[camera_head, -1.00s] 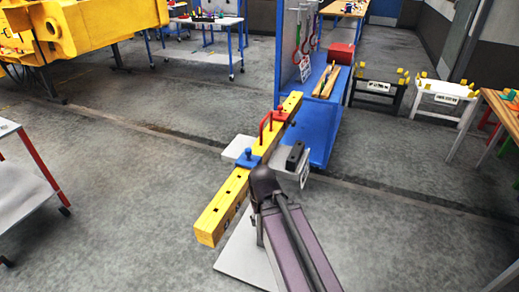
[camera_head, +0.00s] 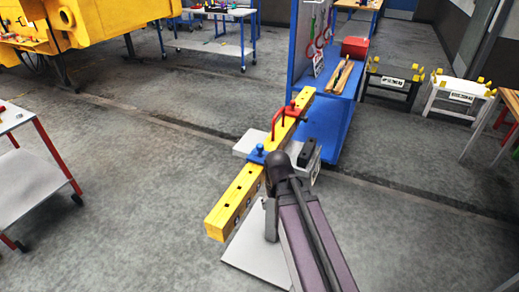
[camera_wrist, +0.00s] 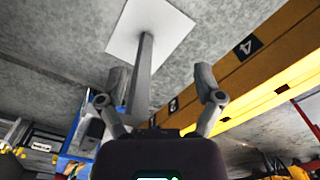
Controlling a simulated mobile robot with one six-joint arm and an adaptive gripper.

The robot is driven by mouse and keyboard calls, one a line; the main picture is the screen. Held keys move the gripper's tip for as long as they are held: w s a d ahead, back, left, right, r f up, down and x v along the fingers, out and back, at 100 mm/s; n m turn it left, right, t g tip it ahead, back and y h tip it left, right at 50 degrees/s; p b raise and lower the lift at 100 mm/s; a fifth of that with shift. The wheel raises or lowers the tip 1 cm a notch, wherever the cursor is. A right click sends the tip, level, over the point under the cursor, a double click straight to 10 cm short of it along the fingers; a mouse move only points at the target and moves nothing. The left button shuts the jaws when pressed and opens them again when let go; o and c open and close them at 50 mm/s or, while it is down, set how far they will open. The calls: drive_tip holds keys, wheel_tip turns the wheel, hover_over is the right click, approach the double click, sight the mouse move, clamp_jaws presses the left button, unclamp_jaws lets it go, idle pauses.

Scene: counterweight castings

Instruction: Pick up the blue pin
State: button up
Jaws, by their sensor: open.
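The blue pin (camera_head: 259,150) has a round knob and stands on a blue block on top of the long yellow beam (camera_head: 236,199). My gripper (camera_wrist: 162,82) is open in the wrist view, with nothing between its two fingers. There the yellow beam (camera_wrist: 232,84) runs diagonally on the right, showing numbered marks on its side. I cannot make out the blue pin in the wrist view. In the head view my arm ends just right of the blue pin, and its own wrist hides the fingers.
A red handle (camera_head: 278,124) and a red pin (camera_head: 292,109) stand farther along the beam. A white base plate (camera_head: 246,250) lies below. A grey box (camera_head: 308,156) is right of the beam. A blue bench (camera_head: 334,118) stands behind.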

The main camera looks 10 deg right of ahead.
wheel_tip(320, 180, up, 17)
drive_tip(key=n+p, duration=0.2)
drive_tip(key=p, duration=1.4)
hover_over(260, 145)
drive_tip(key=shift+w, duration=0.15)
drive_tip(key=shift+f, duration=0.1)
wheel_tip(260, 145, down, 8)
drive_tip(key=b, duration=0.8)
drive_tip(key=shift+f+b, duration=0.25)
drive_tip(key=shift+b, duration=0.05)
drive_tip(key=shift+f, duration=0.1)
drive_tip(key=shift+f+b, duration=2.5)
drive_tip(key=shift+b, duration=0.1)
clamp_jaws()
